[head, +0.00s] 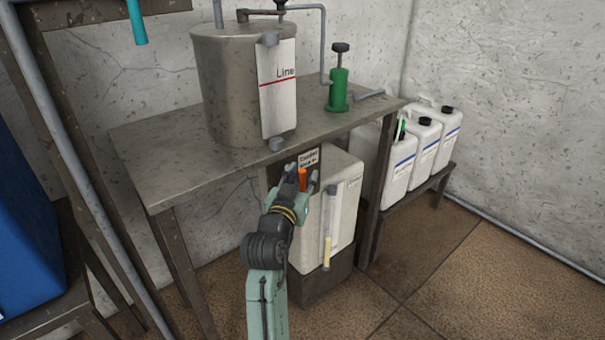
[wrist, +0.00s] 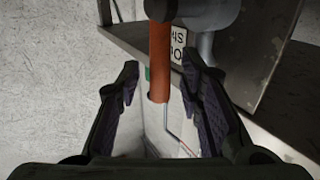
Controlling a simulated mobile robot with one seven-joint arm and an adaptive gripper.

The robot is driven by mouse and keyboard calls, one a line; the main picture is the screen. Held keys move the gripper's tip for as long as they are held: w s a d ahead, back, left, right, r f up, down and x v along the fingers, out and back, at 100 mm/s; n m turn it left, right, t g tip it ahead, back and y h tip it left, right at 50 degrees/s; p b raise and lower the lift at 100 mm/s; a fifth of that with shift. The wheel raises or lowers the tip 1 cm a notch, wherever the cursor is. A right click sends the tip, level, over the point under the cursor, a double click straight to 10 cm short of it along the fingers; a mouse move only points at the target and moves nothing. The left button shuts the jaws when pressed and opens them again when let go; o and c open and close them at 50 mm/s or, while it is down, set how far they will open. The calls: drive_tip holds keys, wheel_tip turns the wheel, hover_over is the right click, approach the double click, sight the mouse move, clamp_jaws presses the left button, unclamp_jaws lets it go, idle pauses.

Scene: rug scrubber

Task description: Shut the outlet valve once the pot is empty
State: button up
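The pot (head: 222,85) is a large grey metal drum on the table, with a white plate marked "Line" and a red line on its front. Its inside and liquid level are hidden. An orange handle (head: 302,179), apparently of the outlet valve, shows below the table edge. In the wrist view the orange handle (wrist: 160,60) hangs down from a grey fitting (wrist: 205,15). My gripper (head: 301,173) is at the handle. In the wrist view my gripper (wrist: 160,78) is open, with the handle between its fingers and gaps on both sides.
A white tank (head: 345,195) with a sight tube (head: 328,225), yellowish near the bottom, stands under the metal table (head: 160,160). A green hand pump (head: 338,92) stands on the table. White canisters (head: 425,145) stand on a low bench at right. Floor at right is clear.

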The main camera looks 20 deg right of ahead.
drive_tip(key=shift+w+d, duration=0.1)
drive_tip(key=shift+w, duration=0.05)
clamp_jaws()
idle(0.4)
idle(0.5)
